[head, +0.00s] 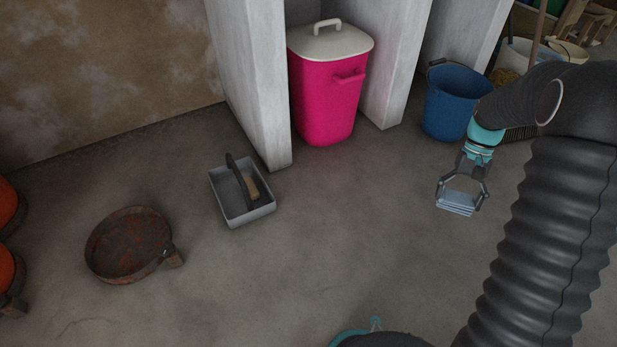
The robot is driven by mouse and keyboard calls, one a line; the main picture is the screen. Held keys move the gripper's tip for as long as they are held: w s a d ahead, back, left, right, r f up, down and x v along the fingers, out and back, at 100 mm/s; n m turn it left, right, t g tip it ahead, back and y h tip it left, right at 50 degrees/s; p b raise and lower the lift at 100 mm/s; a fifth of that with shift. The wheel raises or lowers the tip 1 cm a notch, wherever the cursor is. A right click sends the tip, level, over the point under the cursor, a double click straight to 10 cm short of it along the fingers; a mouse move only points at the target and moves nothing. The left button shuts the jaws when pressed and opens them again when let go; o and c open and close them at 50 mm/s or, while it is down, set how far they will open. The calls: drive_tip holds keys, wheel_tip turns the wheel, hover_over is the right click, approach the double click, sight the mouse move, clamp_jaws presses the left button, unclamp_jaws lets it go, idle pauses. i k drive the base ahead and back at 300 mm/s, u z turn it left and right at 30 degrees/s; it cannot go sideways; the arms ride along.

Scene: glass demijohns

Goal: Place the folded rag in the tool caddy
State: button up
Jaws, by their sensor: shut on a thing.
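The folded rag (456,203) is a small light-blue stack at the right of the head view. My gripper (461,190) is shut on it, with a finger at each side, and appears to hold it above the floor. The tool caddy (250,217) is a grey open box with a dark handle across its middle. It stands on the floor left of centre, well to the left of my gripper. A small tan item (252,188) lies inside it beside the handle.
A rusty round pan (128,245) lies left of the caddy. A pink lidded bin (326,100) stands between pale wall piers behind it. A blue bucket (452,105) stands behind my gripper. Orange objects (6,270) are at the left edge. The floor between caddy and gripper is clear.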

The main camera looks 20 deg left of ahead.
sight(238, 195)
drive_tip(key=u, duration=0.25)
drive_tip(key=i, duration=0.65)
drive_tip(key=u, duration=1.25)
drive_tip(key=i, duration=0.95)
drive_tip(key=u, duration=0.2)
